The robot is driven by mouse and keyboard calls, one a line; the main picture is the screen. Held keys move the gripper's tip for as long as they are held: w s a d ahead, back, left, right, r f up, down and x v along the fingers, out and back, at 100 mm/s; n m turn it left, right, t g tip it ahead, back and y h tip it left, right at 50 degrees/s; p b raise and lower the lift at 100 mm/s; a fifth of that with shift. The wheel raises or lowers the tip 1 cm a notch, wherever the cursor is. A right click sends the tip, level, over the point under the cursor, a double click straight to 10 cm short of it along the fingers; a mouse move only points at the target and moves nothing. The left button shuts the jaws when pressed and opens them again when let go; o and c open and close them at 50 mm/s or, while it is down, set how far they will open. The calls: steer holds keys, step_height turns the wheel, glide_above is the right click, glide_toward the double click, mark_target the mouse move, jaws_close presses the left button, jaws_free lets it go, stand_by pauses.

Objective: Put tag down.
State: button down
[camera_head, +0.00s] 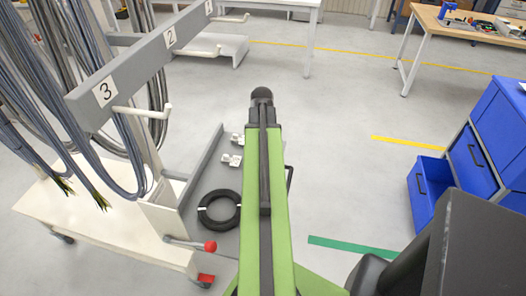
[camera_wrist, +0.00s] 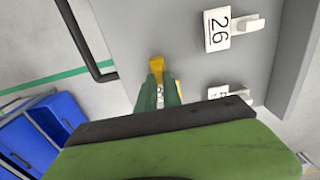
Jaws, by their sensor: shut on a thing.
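My gripper (camera_wrist: 157,80) shows in the wrist view, its fingers in dark green and yellow, beyond my green and black wrist. It is shut on a small white tag (camera_wrist: 160,96) with dark marks, mostly hidden between the fingers. The fingers are over or in front of a grey panel (camera_wrist: 172,25); I cannot tell whether the tag touches it. In the head view my arm hides the gripper.
The panel bears a white hook (camera_wrist: 250,23) with plate 26 (camera_wrist: 217,29), and a second, partly hidden plate. In the head view, a black cable coil (camera_head: 219,209) lies left of my arm, beside a cable rack (camera_head: 140,65). Blue drawers (camera_head: 487,140) stand right.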

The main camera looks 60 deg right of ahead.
steer(key=shift+f, duration=0.2)
steer(key=c, duration=1.5)
jaws_free()
steer(key=shift+r, duration=0.1)
step_height(320, 180, up, 12)
steer(key=p, duration=1.2)
steer(key=shift+r, duration=0.2)
